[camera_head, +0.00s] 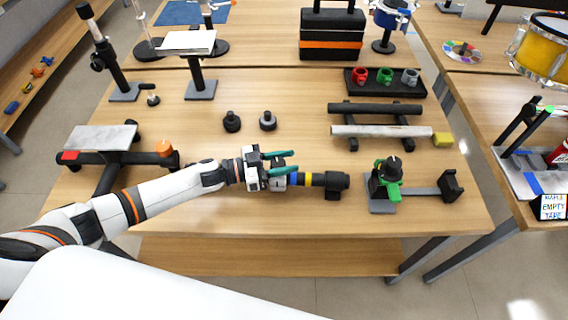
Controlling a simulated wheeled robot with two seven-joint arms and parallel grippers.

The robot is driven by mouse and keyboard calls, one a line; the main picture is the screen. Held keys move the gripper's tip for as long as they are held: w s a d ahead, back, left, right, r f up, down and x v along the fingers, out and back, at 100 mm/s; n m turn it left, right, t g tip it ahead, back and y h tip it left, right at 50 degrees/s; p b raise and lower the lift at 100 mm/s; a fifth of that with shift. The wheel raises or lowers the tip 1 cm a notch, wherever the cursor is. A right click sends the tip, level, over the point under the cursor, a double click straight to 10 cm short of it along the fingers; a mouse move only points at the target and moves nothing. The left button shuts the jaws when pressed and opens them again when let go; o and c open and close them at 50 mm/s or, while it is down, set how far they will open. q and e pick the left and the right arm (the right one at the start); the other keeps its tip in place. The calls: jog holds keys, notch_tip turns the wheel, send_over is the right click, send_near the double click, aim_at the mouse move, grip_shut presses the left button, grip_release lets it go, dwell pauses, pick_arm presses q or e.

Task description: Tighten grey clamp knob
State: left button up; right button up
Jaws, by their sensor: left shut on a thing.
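My left gripper (284,163) reaches in from the left over the near part of the table. Its green fingers are shut on a small grey piece (279,183), mostly hidden by the fingers. This grey piece is in line with a black tube (318,180) with blue and yellow bands, which lies to the right of the fingers. I cannot tell whether the grey piece is a clamp knob or how it joins the tube. A black clamp (389,172) with green parts stands further right on a grey base. My right gripper is not in view.
Two dark knobs (232,121) (268,121) stand behind the gripper. A black tray (385,85) holds red, green and grey pieces. A rail rack (378,131) lies in front of it. A stand with an orange knob (164,148) is at left.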

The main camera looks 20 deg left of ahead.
pick_arm(q)
jog(key=shift+s+d+m+g+h+b, duration=0.1)
jog(key=shift+m+g+h+b, duration=0.4)
jog(key=shift+g, duration=0.45)
jog(key=shift+s+m+g+h+b, duration=0.1)
jog(key=shift+m+g+h+b, duration=0.2)
jog(key=shift+m+g+b, duration=0.45)
jog(key=shift+g, duration=0.4)
jog(key=o, duration=1)
jog(key=b+v, duration=0.1)
jog(key=v, duration=0.5)
jog(key=shift+s+a+f+b, duration=0.1)
jog(key=shift+s+a+b, duration=0.05)
jog(key=shift+a+b, duration=0.2)
jog(key=shift+a, duration=0.3)
jog(key=shift+s, duration=0.15)
